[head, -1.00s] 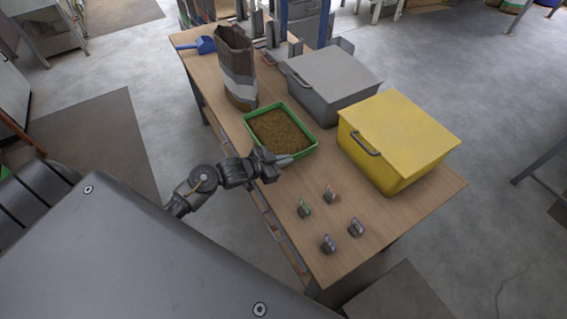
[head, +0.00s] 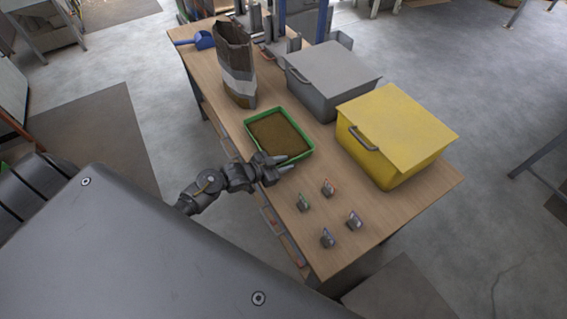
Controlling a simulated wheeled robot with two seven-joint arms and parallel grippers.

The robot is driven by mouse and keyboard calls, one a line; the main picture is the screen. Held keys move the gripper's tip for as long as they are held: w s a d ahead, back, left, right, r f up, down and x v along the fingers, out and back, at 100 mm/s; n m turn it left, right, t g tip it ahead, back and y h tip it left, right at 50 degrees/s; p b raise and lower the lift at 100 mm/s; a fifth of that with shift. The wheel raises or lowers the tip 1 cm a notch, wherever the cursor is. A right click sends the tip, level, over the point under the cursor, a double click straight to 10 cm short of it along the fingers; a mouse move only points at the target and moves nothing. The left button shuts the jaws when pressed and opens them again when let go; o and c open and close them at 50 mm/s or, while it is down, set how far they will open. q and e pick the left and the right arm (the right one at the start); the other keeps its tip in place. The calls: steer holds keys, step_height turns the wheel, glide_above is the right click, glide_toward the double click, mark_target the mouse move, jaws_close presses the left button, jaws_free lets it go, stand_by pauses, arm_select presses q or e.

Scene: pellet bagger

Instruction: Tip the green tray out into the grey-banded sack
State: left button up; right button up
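The green tray (head: 306,155) sits level on the wooden table, filled with brown pellets (head: 278,134). The brown paper sack with a grey band (head: 238,84) stands upright with its top open on the table, behind and left of the tray. My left gripper (head: 285,163) is at the tray's near right corner. Its two fingers are spread apart with nothing seen held between them. Whether a finger touches the tray rim cannot be told. My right gripper is not in view.
A grey lidded bin (head: 334,78) and a yellow lidded bin (head: 397,132) stand right of the tray. Several small clips (head: 327,188) lie at the table's near end. A blue scoop (head: 203,40) lies at the far left corner. Table between sack and tray is clear.

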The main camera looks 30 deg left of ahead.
arm_select(q)
steer(key=shift+f, duration=0.1)
steer(key=shift+f+b, duration=0.2)
steer(key=shift+b, duration=0.15)
steer(key=shift+s+a+r, duration=0.1)
steer(key=shift+s+a, duration=0.05)
steer(key=shift+s, duration=0.15)
steer(key=b+v, duration=0.1)
steer(key=v, duration=0.8)
steer(key=shift+r, duration=0.1)
steer(key=shift+s+a+r+b, duration=0.25)
steer(key=shift+s+r+b, duration=0.05)
steer(key=shift+s, duration=0.1)
